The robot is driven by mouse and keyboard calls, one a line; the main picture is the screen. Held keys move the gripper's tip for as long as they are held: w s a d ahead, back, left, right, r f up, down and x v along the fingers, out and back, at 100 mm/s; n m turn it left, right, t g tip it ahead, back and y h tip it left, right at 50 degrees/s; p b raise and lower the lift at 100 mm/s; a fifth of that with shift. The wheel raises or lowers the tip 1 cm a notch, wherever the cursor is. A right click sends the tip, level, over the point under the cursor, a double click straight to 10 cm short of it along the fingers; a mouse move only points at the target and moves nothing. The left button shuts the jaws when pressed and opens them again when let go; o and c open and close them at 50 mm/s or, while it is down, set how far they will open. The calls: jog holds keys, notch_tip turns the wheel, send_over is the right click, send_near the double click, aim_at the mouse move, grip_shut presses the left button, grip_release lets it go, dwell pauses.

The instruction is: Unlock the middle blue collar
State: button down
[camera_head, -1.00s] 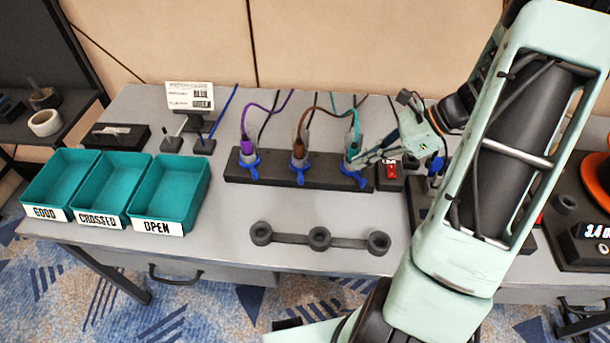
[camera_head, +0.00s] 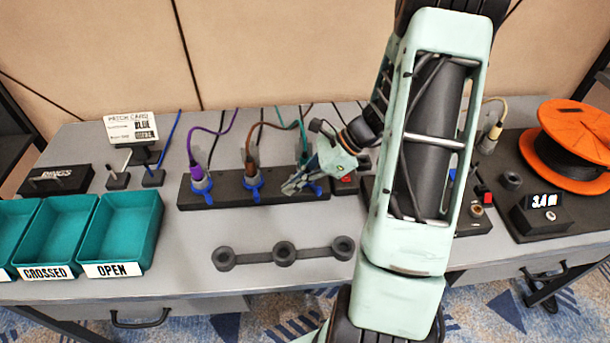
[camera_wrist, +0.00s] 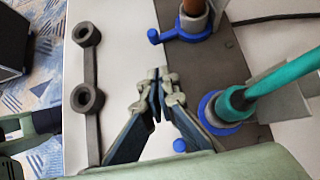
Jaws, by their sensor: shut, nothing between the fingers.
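The middle blue collar (camera_head: 252,192) is around the base of the brown-cabled plug (camera_head: 250,172) on the dark strip (camera_head: 225,196). In the wrist view the middle blue collar (camera_wrist: 187,33) shows at the top, its lever pointing left. The purple plug's blue collar (camera_head: 201,186) is to its left. The teal plug's blue collar (camera_head: 314,187) is to its right and shows large in the wrist view (camera_wrist: 212,112). My gripper (camera_head: 287,190) is shut and empty. Its tips (camera_wrist: 157,82) are beside the strip's front edge, between the middle and teal collars, apart from the middle one.
A dark three-ring holder (camera_head: 284,252) lies in front on the table. Teal bins (camera_head: 122,232) stand at left. A red switch (camera_head: 345,186) is right of the strip. An orange reel (camera_head: 575,140) stands far right. Cables rise behind the plugs.

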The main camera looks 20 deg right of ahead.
aim_at(260, 199)
jog(key=a, duration=0.1)
jog(key=a+f, duration=0.1)
jog(key=w+a, duration=0.1)
jog(key=shift+w+a+f, duration=0.1)
jog(key=shift+a+f, duration=0.1)
jog(key=shift+a, duration=0.2)
jog(key=shift+w+a, duration=0.25)
jog(key=shift+a, duration=0.4)
